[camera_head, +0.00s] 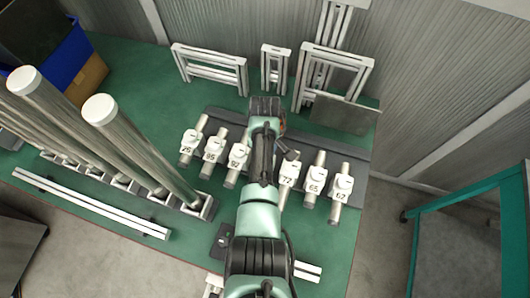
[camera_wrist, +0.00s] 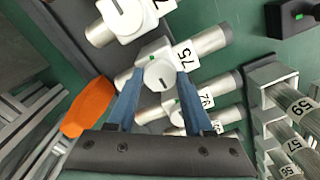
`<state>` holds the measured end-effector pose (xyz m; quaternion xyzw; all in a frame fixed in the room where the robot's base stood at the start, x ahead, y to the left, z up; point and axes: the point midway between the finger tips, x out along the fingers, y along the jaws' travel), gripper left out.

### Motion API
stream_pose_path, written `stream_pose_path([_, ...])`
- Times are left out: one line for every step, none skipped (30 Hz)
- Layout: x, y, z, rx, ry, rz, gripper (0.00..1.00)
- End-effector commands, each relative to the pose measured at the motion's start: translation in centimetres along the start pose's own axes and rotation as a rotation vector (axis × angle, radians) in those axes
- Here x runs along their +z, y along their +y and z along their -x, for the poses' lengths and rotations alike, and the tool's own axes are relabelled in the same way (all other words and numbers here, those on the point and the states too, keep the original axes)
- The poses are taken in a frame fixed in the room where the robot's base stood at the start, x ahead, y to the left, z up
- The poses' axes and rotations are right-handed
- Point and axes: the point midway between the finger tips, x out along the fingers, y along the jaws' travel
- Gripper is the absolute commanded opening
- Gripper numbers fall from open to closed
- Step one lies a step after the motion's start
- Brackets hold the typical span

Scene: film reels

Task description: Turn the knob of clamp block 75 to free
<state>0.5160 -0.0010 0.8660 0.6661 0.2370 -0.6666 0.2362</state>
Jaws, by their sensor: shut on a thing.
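Clamp block 75 (camera_wrist: 186,54) is a white block on a metal tube, with its number on a tag, in the wrist view. Its round white knob (camera_wrist: 160,74) has a dark slot mark, and a small green mark shows near it. My gripper (camera_wrist: 160,80) has its two blue fingers on either side of this knob, shut on it. In the head view my arm covers the middle of the row, and block 75 is hidden there.
Neighbouring clamp blocks, among them 73 (camera_head: 287,180), 65 (camera_head: 314,188) and 62 (camera_head: 340,196), stand close by on both sides. Tall tubes (camera_head: 130,140) rise at the left. Metal frames (camera_head: 335,68) stand behind.

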Motion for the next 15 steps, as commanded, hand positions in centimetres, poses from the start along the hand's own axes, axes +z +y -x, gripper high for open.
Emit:
stream_pose_path([-0.12, -0.04, 0.05, 0.001, 0.002, 0.004, 0.00])
stream_pose_path([-0.12, -0.04, 0.05, 0.001, 0.002, 0.004, 0.00])
stream_pose_path([-0.13, -0.04, 0.05, 0.001, 0.002, 0.004, 0.55])
stream_pose_path([-0.13, -0.04, 0.06, 0.001, 0.002, 0.004, 0.60])
stream_pose_path([-0.13, -0.04, 0.06, 0.001, 0.002, 0.004, 0.66])
stream_pose_path([-0.12, -0.03, 0.05, 0.001, 0.002, 0.004, 0.73])
stream_pose_path([-0.11, -0.02, 0.05, 0.001, 0.002, 0.003, 0.78])
stream_pose_path([-0.11, -0.02, 0.05, 0.001, 0.002, 0.003, 0.81])
stream_pose_path([-0.10, -0.01, 0.05, 0.001, 0.001, 0.003, 0.81])
stream_pose_path([-0.09, -0.01, 0.05, 0.001, 0.001, 0.002, 0.81])
stream_pose_path([-0.09, -0.01, 0.05, 0.001, 0.001, 0.002, 0.81])
stream_pose_path([-0.08, 0.00, 0.05, 0.001, 0.001, 0.002, 0.81])
stream_pose_path([-0.08, 0.00, 0.05, 0.001, 0.001, 0.002, 0.81])
stream_pose_path([-0.07, 0.00, 0.05, 0.001, 0.001, 0.001, 0.81])
stream_pose_path([-0.07, 0.00, 0.05, 0.001, 0.001, 0.001, 0.81])
